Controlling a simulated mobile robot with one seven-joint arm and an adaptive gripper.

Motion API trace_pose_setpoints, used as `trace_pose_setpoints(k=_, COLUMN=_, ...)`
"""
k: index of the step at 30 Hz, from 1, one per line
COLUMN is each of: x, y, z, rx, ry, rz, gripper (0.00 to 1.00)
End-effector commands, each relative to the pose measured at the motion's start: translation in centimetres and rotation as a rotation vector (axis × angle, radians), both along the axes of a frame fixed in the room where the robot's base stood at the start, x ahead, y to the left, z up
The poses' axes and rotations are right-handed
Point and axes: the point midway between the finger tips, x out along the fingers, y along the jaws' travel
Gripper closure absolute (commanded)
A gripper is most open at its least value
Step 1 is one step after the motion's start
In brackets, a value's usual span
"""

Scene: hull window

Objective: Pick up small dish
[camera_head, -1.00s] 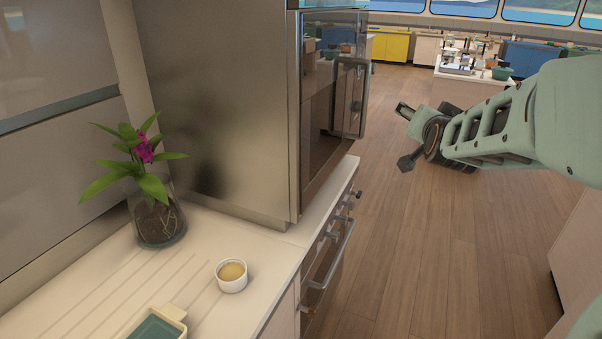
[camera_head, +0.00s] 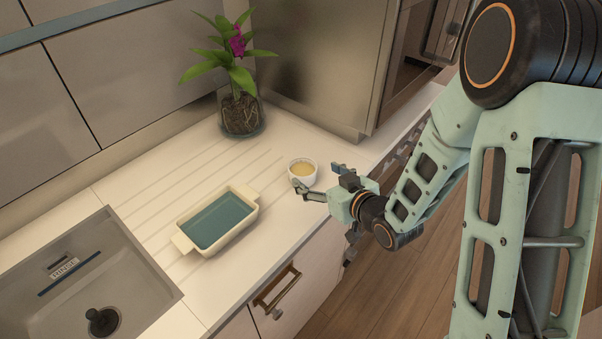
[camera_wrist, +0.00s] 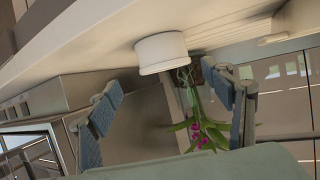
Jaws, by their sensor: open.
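The small dish (camera_head: 303,169) is a round white cup with tan contents, upright on the pale counter near its front edge. It shows as a plain white cylinder in the wrist view (camera_wrist: 162,53), upside down and ahead of my fingers. My gripper (camera_head: 318,178) is open and empty, just right of the dish in the head view. One finger reaches in front of the dish and hides a little of its lower side. In the wrist view my two fingers (camera_wrist: 167,88) are spread wide, and the dish lies within the gap's width. No contact is clear.
A cream baking dish (camera_head: 249,206) with a teal inside stands left of the small dish. A glass vase with a pink-flowered plant (camera_head: 240,112) stands behind. A sink (camera_head: 85,270) is at lower left, and a tall steel cabinet (camera_head: 325,65) rises behind. Grooved counter lies between them.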

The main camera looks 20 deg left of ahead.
Motion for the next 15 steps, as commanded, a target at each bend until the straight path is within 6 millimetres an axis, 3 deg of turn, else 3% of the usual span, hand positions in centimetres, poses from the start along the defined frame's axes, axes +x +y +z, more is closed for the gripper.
trace_pose_setpoints(k=8, x=1.4, y=1.6, z=-0.8, rx=-0.001, ry=-0.001, rz=-0.002, gripper=0.26)
trace_pose_setpoints(k=15, x=2.8, y=4.3, z=-1.6, rx=-0.002, ry=0.001, rz=-0.001, gripper=0.26)
